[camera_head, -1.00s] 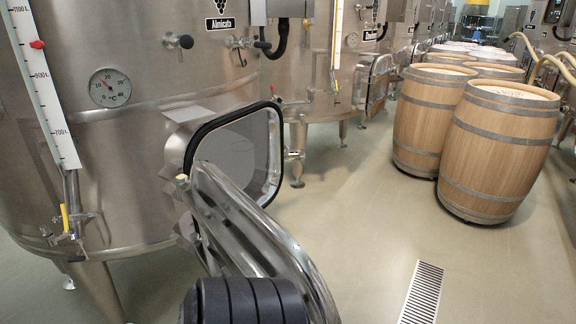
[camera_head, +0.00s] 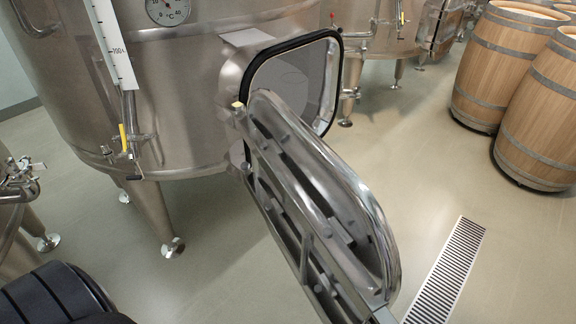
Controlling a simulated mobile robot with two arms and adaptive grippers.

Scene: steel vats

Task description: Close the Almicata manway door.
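The manway door (camera_head: 372,215) is a rounded steel panel with bars and brackets on the face I see. It stands wide open, swung out from the vat toward me. Its far end meets the left side of the manway opening (camera_head: 300,85), a rounded-square hole with a black gasket rim. The opening is in the front of the steel vat (camera_head: 190,110); the Almicata sign is out of the picture now. The door's near lower end reaches the bottom edge. Neither of my grippers shows. A black ribbed part at the bottom left seems to be my own.
A floor drain grate (camera_head: 446,275) lies right of the door. Wooden barrels (camera_head: 545,110) stand at the upper right. The vat's leg (camera_head: 150,215) stands left of the door. Another vat's valve fitting (camera_head: 20,180) is at the left edge.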

